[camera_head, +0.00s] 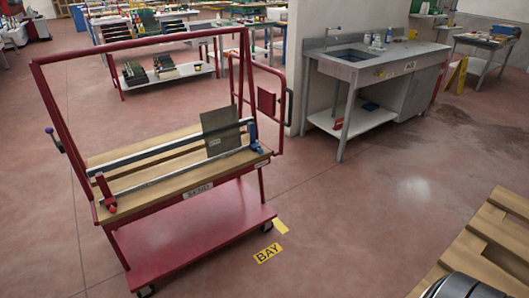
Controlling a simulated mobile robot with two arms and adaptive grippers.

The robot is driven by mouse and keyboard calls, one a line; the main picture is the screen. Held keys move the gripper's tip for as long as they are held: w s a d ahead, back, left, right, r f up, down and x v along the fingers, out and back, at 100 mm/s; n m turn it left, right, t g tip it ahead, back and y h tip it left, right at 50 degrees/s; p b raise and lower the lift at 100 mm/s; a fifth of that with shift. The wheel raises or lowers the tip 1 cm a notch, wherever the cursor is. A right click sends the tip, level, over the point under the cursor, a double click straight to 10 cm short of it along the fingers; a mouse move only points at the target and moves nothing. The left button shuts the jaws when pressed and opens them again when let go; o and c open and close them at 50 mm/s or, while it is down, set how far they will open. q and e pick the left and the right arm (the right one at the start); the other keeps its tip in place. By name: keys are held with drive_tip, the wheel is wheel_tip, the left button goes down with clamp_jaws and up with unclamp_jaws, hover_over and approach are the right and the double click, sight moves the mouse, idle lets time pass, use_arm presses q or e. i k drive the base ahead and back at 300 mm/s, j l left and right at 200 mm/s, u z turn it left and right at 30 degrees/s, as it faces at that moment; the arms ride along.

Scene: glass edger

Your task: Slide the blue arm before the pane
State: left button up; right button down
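A red trolley (190,238) with a slatted wooden deck (160,165) stands left of centre. A red fitting (107,197) is at the rail's left end.
A grey sink bench (375,70) stands behind to the right. A wooden pallet (490,240) lies at the lower right. A yellow BAY marking (268,253) is on the floor by the trolley. The floor between trolley and pallet is clear.

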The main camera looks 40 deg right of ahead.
sight(253, 147)
drive_tip(key=i+j, duration=0.15)
drive_tip(key=j, duration=0.25)
drive_tip(key=i+j, duration=0.1)
drive_tip(key=j, duration=0.25)
drive_tip(key=i+l, duration=0.2)
drive_tip(key=i, duration=0.25)
drive_tip(key=i+l+z, duration=0.1)
drive_tip(key=i, duration=0.4)
drive_tip(key=l, duration=0.05)
